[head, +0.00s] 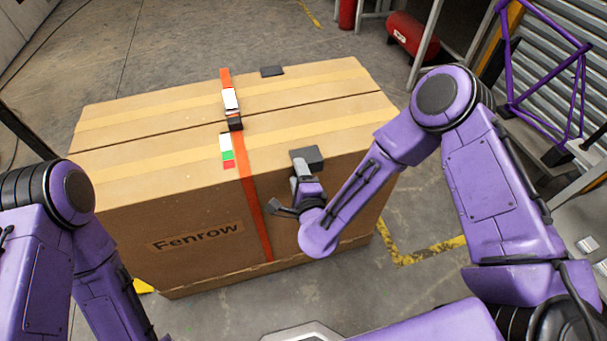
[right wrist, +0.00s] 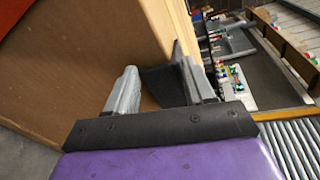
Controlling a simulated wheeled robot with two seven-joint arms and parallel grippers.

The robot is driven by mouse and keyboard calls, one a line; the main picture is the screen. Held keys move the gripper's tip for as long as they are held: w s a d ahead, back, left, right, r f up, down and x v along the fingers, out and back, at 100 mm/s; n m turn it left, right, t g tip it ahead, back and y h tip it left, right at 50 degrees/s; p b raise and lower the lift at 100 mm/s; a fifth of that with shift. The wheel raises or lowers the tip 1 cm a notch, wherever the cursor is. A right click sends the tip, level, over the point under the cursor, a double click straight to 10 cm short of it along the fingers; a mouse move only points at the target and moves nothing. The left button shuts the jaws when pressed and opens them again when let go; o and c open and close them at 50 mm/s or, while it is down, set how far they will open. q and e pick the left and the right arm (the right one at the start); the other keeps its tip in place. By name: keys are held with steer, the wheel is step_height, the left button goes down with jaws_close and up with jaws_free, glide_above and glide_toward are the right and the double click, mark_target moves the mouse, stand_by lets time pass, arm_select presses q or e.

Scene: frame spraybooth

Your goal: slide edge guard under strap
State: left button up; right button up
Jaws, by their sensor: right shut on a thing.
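A large cardboard box (head: 185,215) marked "Fenrow" stands on the floor. An orange strap (head: 252,205) runs across its top and down the near side, with a buckle (head: 230,100) on top. My right gripper (head: 303,168) is at the near top edge, right of the strap, shut on a dark grey edge guard (head: 308,156). In the right wrist view the guard (right wrist: 163,86) shows between the fingers (right wrist: 158,90), close to the cardboard. The guard is apart from the strap. Another dark guard (head: 271,71) lies at the far top edge, right of the strap. My left gripper is out of view.
A white, green and red label (head: 227,150) sits beside the strap near the front edge. A red tank (head: 404,34) and a purple frame (head: 548,70) stand at the back right. Yellow-black floor tape (head: 425,252) runs right of the box. The box top is mostly clear.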

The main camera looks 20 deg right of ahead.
mark_target(273, 174)
steer(key=shift+s+a+b, duration=0.15)
steer(key=shift+a+b, duration=0.5)
steer(key=shift+a, duration=2.45)
steer(key=o, duration=0.9)
steer(key=s+r+b, duration=0.1)
steer(key=s+r, duration=0.1)
steer(key=s, duration=0.8)
steer(key=shift+s, duration=0.15)
